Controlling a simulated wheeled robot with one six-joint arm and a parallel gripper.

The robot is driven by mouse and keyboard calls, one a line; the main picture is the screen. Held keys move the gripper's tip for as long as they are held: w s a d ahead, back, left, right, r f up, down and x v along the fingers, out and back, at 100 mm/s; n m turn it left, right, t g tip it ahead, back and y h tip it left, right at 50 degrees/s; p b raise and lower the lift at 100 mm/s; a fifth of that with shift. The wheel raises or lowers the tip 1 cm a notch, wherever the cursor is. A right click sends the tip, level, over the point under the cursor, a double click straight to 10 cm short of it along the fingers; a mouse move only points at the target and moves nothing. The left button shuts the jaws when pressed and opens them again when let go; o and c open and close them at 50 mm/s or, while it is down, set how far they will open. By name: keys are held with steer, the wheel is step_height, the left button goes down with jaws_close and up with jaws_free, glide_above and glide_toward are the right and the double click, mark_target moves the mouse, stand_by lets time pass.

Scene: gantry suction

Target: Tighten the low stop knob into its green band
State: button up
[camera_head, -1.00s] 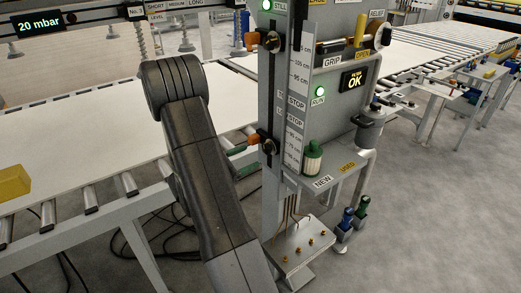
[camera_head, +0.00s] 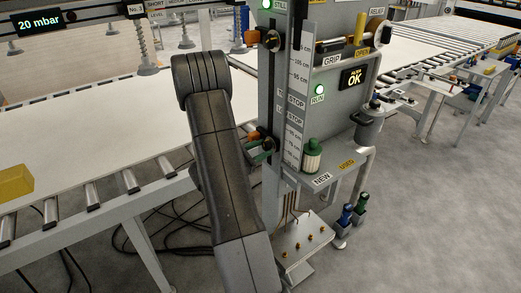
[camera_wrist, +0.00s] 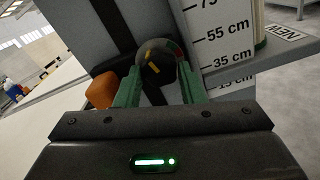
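The low stop knob (camera_wrist: 160,62) is a dark round knob with a yellow pointer bar (camera_wrist: 152,70) in the wrist view. My gripper (camera_wrist: 159,80) has green fingers apart, one on each side of the knob. I cannot tell whether they touch it. In the head view my gripper (camera_head: 262,152) is at the low stop, and my arm hides part of it.
A height scale (camera_head: 295,100) runs up the grey column beside the knob. A small shelf (camera_head: 335,168) with a green-topped cartridge (camera_head: 312,155) is to the right. The upper stop knob (camera_head: 272,41) is above. A roller conveyor (camera_head: 90,195) lies left.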

steer(key=shift+c, duration=0.6)
steer(key=shift+f+b, duration=0.1)
steer(key=shift+b, duration=0.45)
steer(key=shift+f+m+b, duration=0.1)
steer(key=shift+m+b, duration=0.2)
steer(key=shift+b, duration=0.15)
steer(key=m+b, duration=0.1)
steer(key=b, duration=0.3)
steer(key=shift+f+m, duration=0.15)
steer(key=shift+m, duration=0.25)
steer(key=m+b, duration=0.2)
steer(key=b, duration=0.2)
steer(key=shift+b, duration=0.4)
steer(key=shift+r+m+b, duration=0.3)
steer(key=shift+m+b, duration=0.6)
steer(key=shift+b, duration=0.25)
steer(key=shift+r, duration=0.1)
